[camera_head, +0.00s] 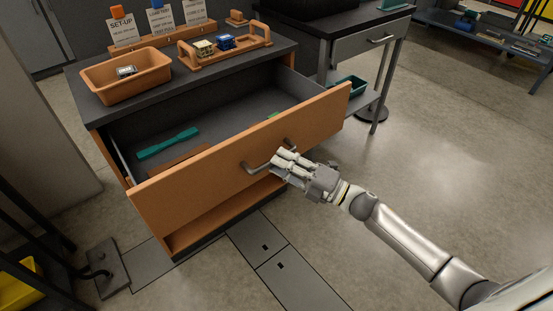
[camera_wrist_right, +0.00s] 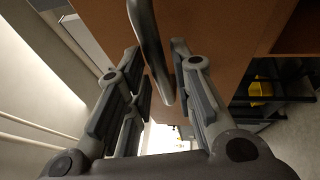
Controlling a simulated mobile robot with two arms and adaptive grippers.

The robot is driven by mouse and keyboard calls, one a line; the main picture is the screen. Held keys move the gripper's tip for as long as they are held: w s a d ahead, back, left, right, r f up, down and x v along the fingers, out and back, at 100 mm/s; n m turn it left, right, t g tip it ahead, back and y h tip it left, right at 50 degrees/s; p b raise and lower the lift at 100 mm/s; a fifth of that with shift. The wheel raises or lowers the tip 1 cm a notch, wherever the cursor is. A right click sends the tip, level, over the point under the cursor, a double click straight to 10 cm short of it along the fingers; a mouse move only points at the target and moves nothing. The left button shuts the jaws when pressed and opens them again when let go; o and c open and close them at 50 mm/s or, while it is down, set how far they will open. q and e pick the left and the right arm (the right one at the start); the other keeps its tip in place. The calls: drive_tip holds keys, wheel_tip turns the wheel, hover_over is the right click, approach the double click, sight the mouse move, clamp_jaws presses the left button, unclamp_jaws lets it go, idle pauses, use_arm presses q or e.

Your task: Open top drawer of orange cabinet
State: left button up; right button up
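The orange cabinet (camera_head: 180,238) stands at the left of the head view with a dark top. Its top drawer (camera_head: 215,178) is pulled far out and its grey inside shows. A grey bar handle (camera_head: 256,168) is on the drawer front. My right gripper (camera_head: 281,163) is at the handle's right part, in front of the drawer. In the right wrist view the gripper (camera_wrist_right: 160,75) has its fingers apart, with the handle (camera_wrist_right: 152,45) between them. I see a gap beside the bar, so it is not clamped. My left gripper is not in view.
A teal tool (camera_head: 168,144) lies in the drawer. An orange bin (camera_head: 126,78) and an orange caddy (camera_head: 225,50) stand on the cabinet top. A grey table (camera_head: 352,45) stands to the right. The floor (camera_head: 430,150) right of the drawer is clear.

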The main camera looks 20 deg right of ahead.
drive_tip(key=v, duration=0.9)
drive_tip(key=shift+s+d, duration=0.25)
drive_tip(key=shift+d, duration=0.05)
drive_tip(key=shift+f, duration=0.2)
drive_tip(key=s+d+f+m+g+h, duration=0.25)
drive_tip(key=f+m+h, duration=0.55)
drive_tip(key=f, duration=0.6)
drive_tip(key=s+d+f+m+g+h, duration=0.1)
drive_tip(key=s+f+m+h, duration=0.3)
drive_tip(key=f+m, duration=0.8)
drive_tip(key=s+a+f+m+g+h, duration=0.1)
drive_tip(key=s+a+f+m+g, duration=0.3)
drive_tip(key=s+f, duration=0.5)
drive_tip(key=s+a+f+m+g, duration=0.1)
drive_tip(key=s+a+f+g, duration=0.5)
drive_tip(key=s, duration=0.6)
use_arm(q)
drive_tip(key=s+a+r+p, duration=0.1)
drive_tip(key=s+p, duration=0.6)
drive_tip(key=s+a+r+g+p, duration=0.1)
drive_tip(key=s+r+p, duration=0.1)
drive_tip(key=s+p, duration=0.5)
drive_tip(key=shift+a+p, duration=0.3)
drive_tip(key=shift+p, duration=0.05)
use_arm(e)
drive_tip(key=s+d+r, duration=0.2)
drive_tip(key=s+d, duration=0.1)
drive_tip(key=s, duration=1)
drive_tip(key=shift+d+h, duration=0.3)
drive_tip(key=shift+d, duration=0.1)
